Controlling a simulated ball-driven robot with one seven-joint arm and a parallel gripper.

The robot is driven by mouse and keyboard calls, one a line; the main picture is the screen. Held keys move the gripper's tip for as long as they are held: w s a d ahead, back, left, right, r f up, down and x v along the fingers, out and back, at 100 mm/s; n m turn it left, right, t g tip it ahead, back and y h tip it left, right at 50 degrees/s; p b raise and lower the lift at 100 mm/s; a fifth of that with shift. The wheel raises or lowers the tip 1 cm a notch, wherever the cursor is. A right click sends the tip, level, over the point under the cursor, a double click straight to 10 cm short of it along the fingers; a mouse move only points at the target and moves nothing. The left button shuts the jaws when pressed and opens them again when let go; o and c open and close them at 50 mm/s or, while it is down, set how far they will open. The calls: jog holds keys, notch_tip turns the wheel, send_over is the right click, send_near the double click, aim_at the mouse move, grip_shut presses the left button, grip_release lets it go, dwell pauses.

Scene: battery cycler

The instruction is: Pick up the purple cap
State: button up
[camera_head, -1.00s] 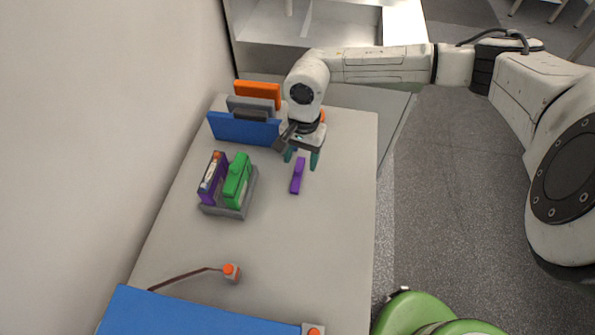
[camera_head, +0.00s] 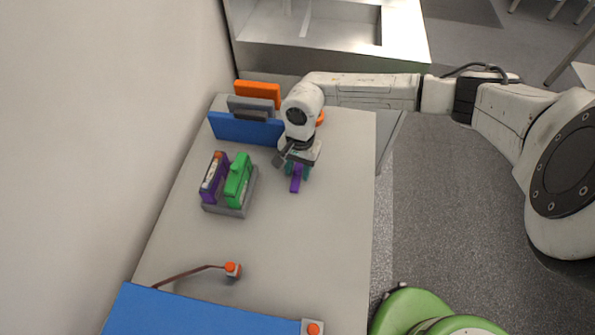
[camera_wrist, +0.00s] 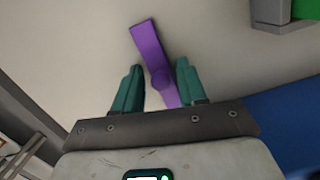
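The purple cap (camera_head: 295,184) lies on the table to the right of the grey holder. It is a long narrow piece with a rounded knob, and it shows in the wrist view (camera_wrist: 149,48). My gripper (camera_head: 298,174) points down over the far end of the cap. In the wrist view its two teal fingers (camera_wrist: 158,80) are apart, with the cap's knob between them and a gap visible toward the left finger. The cap's far end is partly hidden by my gripper in the head view.
A grey holder (camera_head: 237,212) with a purple unit (camera_head: 213,180) and a green unit (camera_head: 238,178) stands left of the cap. Blue (camera_head: 243,130), grey and orange pieces stand behind. An orange button (camera_head: 233,269) is nearer. The table's right side is clear.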

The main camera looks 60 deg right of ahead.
grip_shut()
jog(key=shift+r, duration=0.1)
